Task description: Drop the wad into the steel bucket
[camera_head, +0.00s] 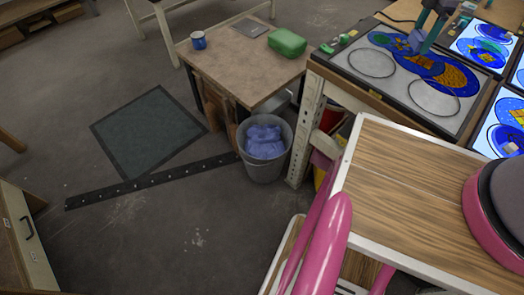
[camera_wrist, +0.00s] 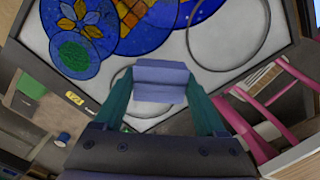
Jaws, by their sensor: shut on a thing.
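The wad (camera_wrist: 162,80) is a small lavender-blue folded piece. My gripper (camera_wrist: 160,92) is shut on it, with one teal finger on each side. In the head view the wad (camera_head: 417,36) and my gripper (camera_head: 428,36) are at the top right, above the light table with the painted glass. The steel bucket (camera_head: 278,172) stands on the floor near the middle of the head view, to the left of and below my gripper. Crumpled blue stuff (camera_head: 264,140) lies inside it.
The light table (camera_head: 395,85) bears painted blue and yellow discs and two clear rings. A low bench (camera_head: 240,60) behind the bucket holds a blue mug (camera_head: 198,40) and a green case (camera_head: 287,43). A wood-topped cart (camera_head: 410,180) stands at right.

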